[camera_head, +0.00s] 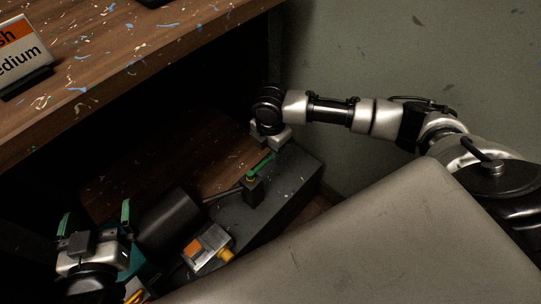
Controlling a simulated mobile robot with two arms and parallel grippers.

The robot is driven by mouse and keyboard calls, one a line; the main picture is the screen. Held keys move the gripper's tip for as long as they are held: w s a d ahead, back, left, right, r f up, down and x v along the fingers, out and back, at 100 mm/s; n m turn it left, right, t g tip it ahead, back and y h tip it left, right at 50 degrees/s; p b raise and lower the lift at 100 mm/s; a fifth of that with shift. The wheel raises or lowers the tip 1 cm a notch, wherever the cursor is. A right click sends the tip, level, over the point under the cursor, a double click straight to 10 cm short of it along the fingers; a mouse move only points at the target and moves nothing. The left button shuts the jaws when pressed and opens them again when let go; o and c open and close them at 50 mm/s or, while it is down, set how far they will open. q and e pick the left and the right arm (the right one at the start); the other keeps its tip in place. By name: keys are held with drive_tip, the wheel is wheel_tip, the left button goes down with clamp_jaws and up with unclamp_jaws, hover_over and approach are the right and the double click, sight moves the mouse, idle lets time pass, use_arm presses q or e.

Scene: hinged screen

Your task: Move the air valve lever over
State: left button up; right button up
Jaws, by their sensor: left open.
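The air valve is a small black block (253,190) standing on a dark grey box. Its green lever (261,165) points up and to the right from a yellow-green pivot. My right gripper (273,138) is just behind the lever's upper end; its fingers are not clearly visible, and I cannot tell whether it touches the lever. My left gripper (96,219) is at the lower left, well away from the valve. Its two green-tipped fingers are apart, with nothing seen between them.
The dark grey box (295,180) bears the valve. A grey and orange device with a yellow fitting (209,248) and a dark cylinder (168,222) lie between the valve and my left gripper. A paint-spattered wooden shelf (130,45) overhangs the upper left, with a sign (22,58). A green-grey wall (400,50) is behind.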

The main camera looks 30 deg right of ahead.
wheel_tip(320, 180, down, 3)
drive_tip(key=shift+r+b, duration=0.15)
drive_tip(key=shift+b, duration=0.45)
drive_tip(key=shift+f, duration=0.4)
drive_tip(key=shift+c, duration=0.3)
drive_tip(key=c, duration=0.4)
use_arm(q)
drive_tip(key=shift+w+d+r+t+h, duration=0.1)
drive_tip(key=shift+d+r+t+h, duration=0.15)
drive_tip(key=shift+r+t, duration=0.6)
drive_tip(key=shift+s+d+r+t+h, duration=0.15)
drive_tip(key=shift+r+t+h, duration=0.15)
drive_tip(key=shift+r+t, duration=0.55)
drive_tip(key=shift+w+d+r+t+h, duration=0.15)
drive_tip(key=shift+d+r+t+h, duration=0.1)
drive_tip(key=shift+r+t, duration=0.6)
use_arm(e)
drive_tip(key=s+a+m, duration=0.5)
drive_tip(key=s+m, duration=0.5)
drive_tip(key=m, duration=0.8)
drive_tip(key=shift+s+a+m, duration=0.15)
drive_tip(key=shift+a+m, duration=0.05)
drive_tip(key=shift+m, duration=0.1)
use_arm(q)
drive_tip(key=shift+a+r, duration=0.1)
drive_tip(key=shift+a, duration=0.1)
use_arm(e)
drive_tip(key=o, duration=0.8)
